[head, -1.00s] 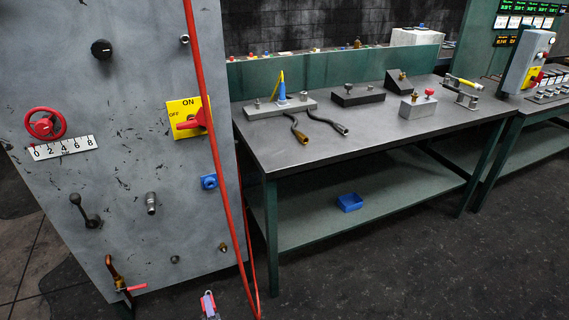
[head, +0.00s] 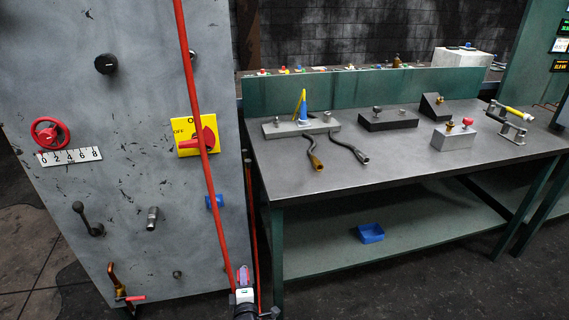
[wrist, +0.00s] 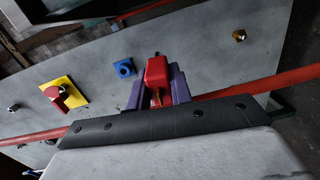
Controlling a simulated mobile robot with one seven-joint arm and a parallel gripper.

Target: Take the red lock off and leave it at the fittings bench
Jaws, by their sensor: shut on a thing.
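The red lock (wrist: 156,72) sits between the two purple fingers of my gripper (wrist: 158,92) in the wrist view. My gripper is shut on it, and the lock stands clear of the panel's switch. In the head view my gripper (head: 242,274) shows at the bottom, in front of the panel's lower right edge; the lock is barely visible there. The red-handled switch (head: 197,137) on its yellow plate is on the grey panel, with no lock visible on it. A green bench with a dark grey top (head: 400,165) stands to the right; no label names it.
A red pipe (head: 205,170) runs down in front of the panel (head: 120,190), close to my gripper. The bench top holds a grey block with a blue-and-yellow piece (head: 301,122), hoses, a black block (head: 387,120) and a grey block (head: 452,137). Its front middle is clear. A blue bin (head: 371,233) sits on the shelf.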

